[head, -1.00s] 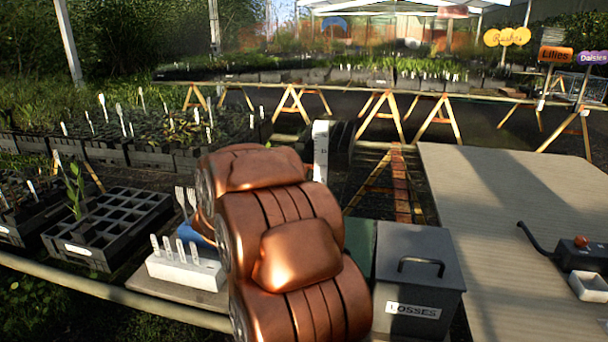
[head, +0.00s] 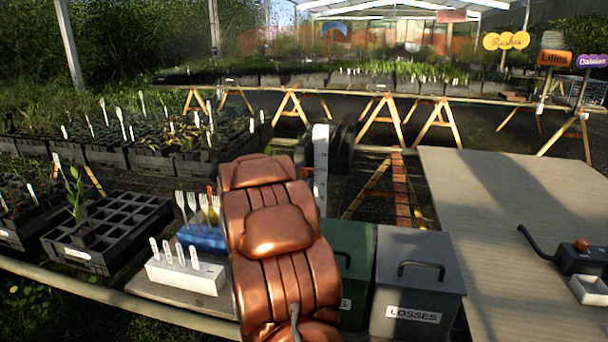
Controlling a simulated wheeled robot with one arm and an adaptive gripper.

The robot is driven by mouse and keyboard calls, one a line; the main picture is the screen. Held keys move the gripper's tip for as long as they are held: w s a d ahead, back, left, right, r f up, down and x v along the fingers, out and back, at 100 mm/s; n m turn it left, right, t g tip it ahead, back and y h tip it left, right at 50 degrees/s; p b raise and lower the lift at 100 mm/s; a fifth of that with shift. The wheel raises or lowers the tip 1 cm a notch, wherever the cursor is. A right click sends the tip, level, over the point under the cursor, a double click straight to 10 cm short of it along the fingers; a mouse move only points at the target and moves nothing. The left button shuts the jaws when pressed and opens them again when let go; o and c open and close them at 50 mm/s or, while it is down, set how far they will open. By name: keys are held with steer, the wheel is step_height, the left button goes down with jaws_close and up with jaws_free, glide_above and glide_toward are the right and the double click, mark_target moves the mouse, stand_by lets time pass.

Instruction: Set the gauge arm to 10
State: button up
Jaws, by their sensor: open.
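A white upright gauge plate (head: 321,160) with small dark marks stands just behind and right of my copper-coloured arm in the head view. My arm covers its lower left side, and its figures are too small to read. A dark rounded form (head: 343,155) is close beside the plate; I cannot tell what it is. I cannot make out the gauge arm or its setting. My gripper does not show; my arm links fill the middle of the view.
A grey lidded bin marked LOSSES (head: 416,290) and a green bin (head: 352,262) stand right of my arm. A blue holder with forks (head: 203,238) and a white label block (head: 186,277) are left. The bench (head: 520,215) is mostly clear, with a black handled device (head: 583,258) at right.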

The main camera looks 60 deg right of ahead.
steer(key=shift+w+d, duration=0.1)
steer(key=shift+d, duration=0.25)
jaws_close()
stand_by(0.6)
